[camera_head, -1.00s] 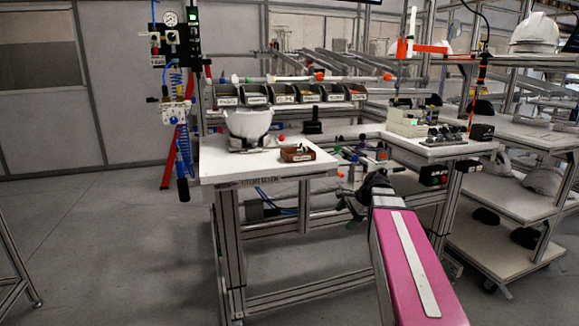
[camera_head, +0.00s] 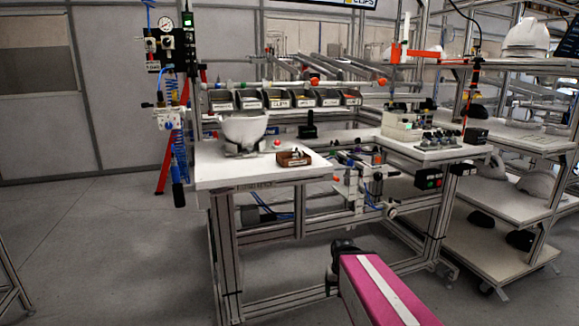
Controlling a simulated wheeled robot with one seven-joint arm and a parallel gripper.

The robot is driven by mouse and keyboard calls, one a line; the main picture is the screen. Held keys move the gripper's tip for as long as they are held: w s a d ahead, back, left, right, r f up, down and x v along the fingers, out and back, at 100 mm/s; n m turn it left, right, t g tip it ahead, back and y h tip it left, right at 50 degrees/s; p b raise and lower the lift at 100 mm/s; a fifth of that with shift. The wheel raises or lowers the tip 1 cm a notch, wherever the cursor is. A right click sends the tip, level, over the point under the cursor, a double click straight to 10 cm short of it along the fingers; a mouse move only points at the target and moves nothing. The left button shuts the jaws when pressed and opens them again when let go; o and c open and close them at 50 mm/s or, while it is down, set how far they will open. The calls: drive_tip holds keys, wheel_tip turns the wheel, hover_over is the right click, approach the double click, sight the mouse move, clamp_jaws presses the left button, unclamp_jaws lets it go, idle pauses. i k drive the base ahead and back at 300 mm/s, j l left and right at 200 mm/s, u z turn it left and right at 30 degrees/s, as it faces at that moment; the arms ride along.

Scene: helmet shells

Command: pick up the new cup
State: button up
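I cannot make out a clear cup. A white bowl-shaped shell (camera_head: 244,127) sits open side up on a grey fixture (camera_head: 243,149) on the left part of the white workbench (camera_head: 225,174). My pink arm reaches in from the bottom of the view. At its far end is my dark gripper (camera_head: 333,279), mostly hidden behind the arm and low in front of the bench. It is apart from the shell. Its fingers cannot be made out.
A brown box (camera_head: 293,158) lies right of the shell. Labelled dark bins (camera_head: 277,99) line the bench back. A hose panel (camera_head: 168,60) hangs at left. Shelves with helmets (camera_head: 527,36) stand at right. The floor (camera_head: 100,245) at left is clear.

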sight(428, 135)
drive_tip(key=i+l+u, duration=0.3)
drive_tip(key=i+l, duration=0.25)
drive_tip(key=i+l+u, duration=0.3)
drive_tip(key=i+l, duration=0.2)
drive_tip(key=l, duration=0.2)
drive_tip(key=k+z, duration=0.3)
drive_tip(key=k+l+z, duration=0.1)
drive_tip(key=z, duration=0.2)
drive_tip(key=i+j+z, duration=0.1)
drive_tip(key=z, duration=0.25)
drive_tip(key=i+j+z, duration=0.1)
drive_tip(key=z, duration=0.3)
drive_tip(key=i+j+z, duration=0.15)
drive_tip(key=z, duration=0.2)
